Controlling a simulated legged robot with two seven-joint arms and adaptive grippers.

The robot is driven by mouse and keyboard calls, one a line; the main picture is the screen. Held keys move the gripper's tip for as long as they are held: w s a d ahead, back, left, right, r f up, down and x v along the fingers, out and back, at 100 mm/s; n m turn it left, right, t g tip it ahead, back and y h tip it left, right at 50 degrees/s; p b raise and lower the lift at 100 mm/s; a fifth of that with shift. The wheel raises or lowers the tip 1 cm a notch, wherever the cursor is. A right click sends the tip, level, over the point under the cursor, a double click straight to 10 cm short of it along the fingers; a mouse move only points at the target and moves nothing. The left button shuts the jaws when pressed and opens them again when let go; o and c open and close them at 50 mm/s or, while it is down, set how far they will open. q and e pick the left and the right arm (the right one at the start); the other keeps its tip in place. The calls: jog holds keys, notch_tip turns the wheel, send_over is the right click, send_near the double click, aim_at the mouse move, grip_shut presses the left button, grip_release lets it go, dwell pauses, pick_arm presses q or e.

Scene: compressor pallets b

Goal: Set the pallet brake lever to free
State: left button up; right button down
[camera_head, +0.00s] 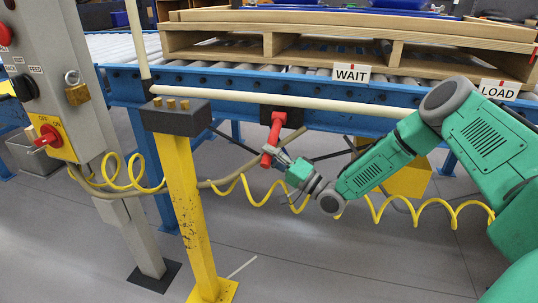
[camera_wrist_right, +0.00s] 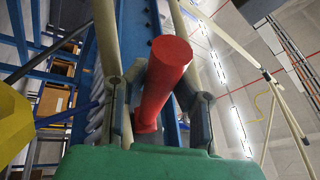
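The brake lever, a red handle (camera_head: 276,128), hangs down and slightly left from a dark bracket under the blue conveyor frame. In the right wrist view the red handle (camera_wrist_right: 165,75) rises between my two fingers, its round end towards the camera. My right gripper (camera_head: 273,154) is at the handle's lower part. Its dark fingers (camera_wrist_right: 161,105) lie on either side of the handle, very close to it. Whether both fingers press on it cannot be told. My left gripper is in neither view.
A wooden pallet (camera_head: 330,42) rests on the conveyor above, beside WAIT (camera_head: 351,73) and LOAD (camera_head: 499,90) signs. A yellow post (camera_head: 190,210) with a dark box stands left of the lever. A coiled yellow hose (camera_head: 385,212) hangs low behind my right arm. A grey control post (camera_head: 75,100) stands far left.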

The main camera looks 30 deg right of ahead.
jog(key=shift+s+a+r+m+h+p, duration=0.15)
jog(key=shift+r+m+h+p, duration=0.25)
jog(key=shift+r+m+p, duration=0.45)
notch_tip(320, 180, up, 6)
jog(key=m+h+p, duration=0.1)
jog(key=m+p, duration=0.2)
jog(key=m+g+h+p, duration=0.1)
jog(key=m+p, duration=0.2)
jog(key=p, duration=0.1)
jog(key=shift+s+a, duration=0.15)
jog(key=shift+w+d+r+m+g+h+p, duration=0.15)
jog(key=shift+r+m+g+h+p, duration=0.15)
jog(key=shift+r+m+p, duration=0.4)
jog(key=shift+w+d+r+m+g+h+p, duration=0.15)
jog(key=shift+r+m+g+h+p, duration=0.15)
jog(key=shift+r+m+p, duration=0.3)
jog(key=c, duration=1.3)
grip_release()
jog(key=shift+f, duration=0.1)
jog(key=shift+d+f, duration=0.1)
